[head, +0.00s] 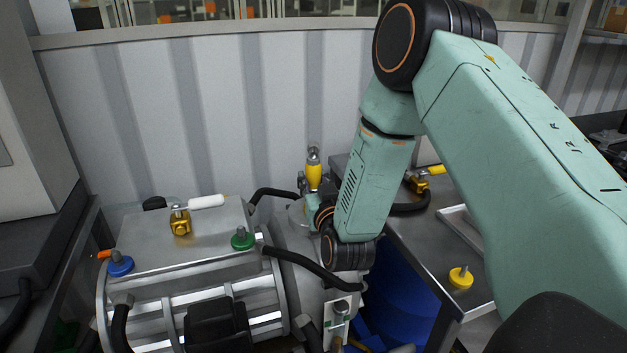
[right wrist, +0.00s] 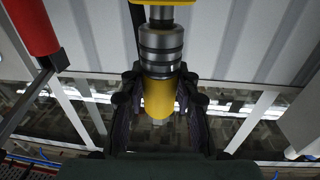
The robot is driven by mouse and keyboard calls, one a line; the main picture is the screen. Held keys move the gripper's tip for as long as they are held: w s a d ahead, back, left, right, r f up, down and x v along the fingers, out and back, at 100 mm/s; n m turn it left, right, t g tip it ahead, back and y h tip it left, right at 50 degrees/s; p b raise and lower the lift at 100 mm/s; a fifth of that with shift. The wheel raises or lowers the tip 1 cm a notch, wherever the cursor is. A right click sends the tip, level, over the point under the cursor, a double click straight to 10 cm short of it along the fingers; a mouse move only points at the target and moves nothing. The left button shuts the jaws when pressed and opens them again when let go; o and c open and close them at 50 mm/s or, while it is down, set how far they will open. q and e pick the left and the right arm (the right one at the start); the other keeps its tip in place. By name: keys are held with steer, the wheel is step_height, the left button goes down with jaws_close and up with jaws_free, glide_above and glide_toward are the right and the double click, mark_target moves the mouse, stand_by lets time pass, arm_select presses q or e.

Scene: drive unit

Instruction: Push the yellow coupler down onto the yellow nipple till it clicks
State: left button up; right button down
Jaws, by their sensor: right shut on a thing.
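The yellow coupler (head: 314,174), with a metal collar above its yellow body, stands upright over the back right of the drive unit. In the right wrist view its yellow body (right wrist: 159,99) sits between the two dark fingers of my right gripper (right wrist: 160,112), which is shut on it. In the head view my right arm partly hides this gripper. A yellow fitting with a short stub, which looks like the yellow nipple (head: 460,279), stands on the metal bench at the right, well apart from the coupler. My left gripper is not in view.
The drive unit (head: 190,260) carries a blue fitting (head: 120,264), a green fitting (head: 243,239) and a brass valve with a white handle (head: 205,202). Black hoses run near my right wrist. A blue drum (head: 405,300) stands below the bench edge. A yellow-handled valve (head: 428,172) lies behind my arm.

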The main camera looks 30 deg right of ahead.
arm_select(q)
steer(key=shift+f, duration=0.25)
arm_select(e)
steer(key=shift+f, duration=0.25)
